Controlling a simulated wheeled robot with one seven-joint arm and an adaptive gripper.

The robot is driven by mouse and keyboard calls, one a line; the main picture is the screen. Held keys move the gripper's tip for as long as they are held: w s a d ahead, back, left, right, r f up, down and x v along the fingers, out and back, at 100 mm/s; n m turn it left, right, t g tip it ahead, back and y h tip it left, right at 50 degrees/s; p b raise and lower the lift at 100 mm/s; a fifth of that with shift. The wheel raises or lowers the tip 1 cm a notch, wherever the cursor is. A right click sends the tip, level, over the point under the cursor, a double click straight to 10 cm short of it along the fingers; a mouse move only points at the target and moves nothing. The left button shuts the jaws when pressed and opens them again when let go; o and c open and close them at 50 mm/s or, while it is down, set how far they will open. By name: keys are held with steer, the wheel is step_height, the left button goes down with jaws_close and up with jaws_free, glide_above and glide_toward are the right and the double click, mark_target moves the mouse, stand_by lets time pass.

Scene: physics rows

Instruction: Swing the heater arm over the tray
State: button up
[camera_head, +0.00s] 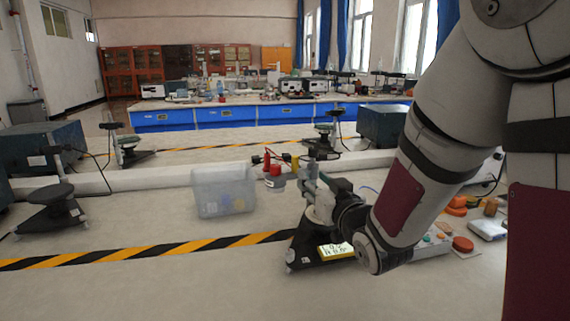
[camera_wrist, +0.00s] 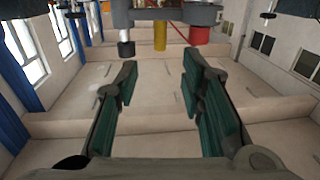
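The nearest instrument has a dark base with a lit yellow display (camera_head: 336,250) and stands below my gripper in the head view. Its tray is hidden or cannot be made out behind my arm. My gripper (camera_head: 325,185) is raised above this instrument. In the wrist view my gripper (camera_wrist: 160,75) is open, its two green-padded fingers apart with nothing between them. A red part (camera_head: 267,162) and a yellow part (camera_head: 291,160) show beyond the fingers; red, yellow (camera_wrist: 160,36) and black cylinders appear at the wrist view's top edge. I cannot tell whether they belong to the heater arm.
A clear plastic bin (camera_head: 223,192) stands left of the instrument. Similar instruments with dark discs stand at the left (camera_head: 48,195) and farther back. Orange pieces (camera_head: 457,205) and a red round lid (camera_head: 463,244) lie at the right. The front left bench is clear.

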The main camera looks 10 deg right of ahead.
mark_target(297, 162)
steer(key=w, duration=0.4)
steer(key=w+a, duration=0.1)
steer(key=w, duration=0.7)
steer(key=shift+w+a+b, duration=0.15)
steer(key=shift+w+b, duration=0.15)
jaws_close()
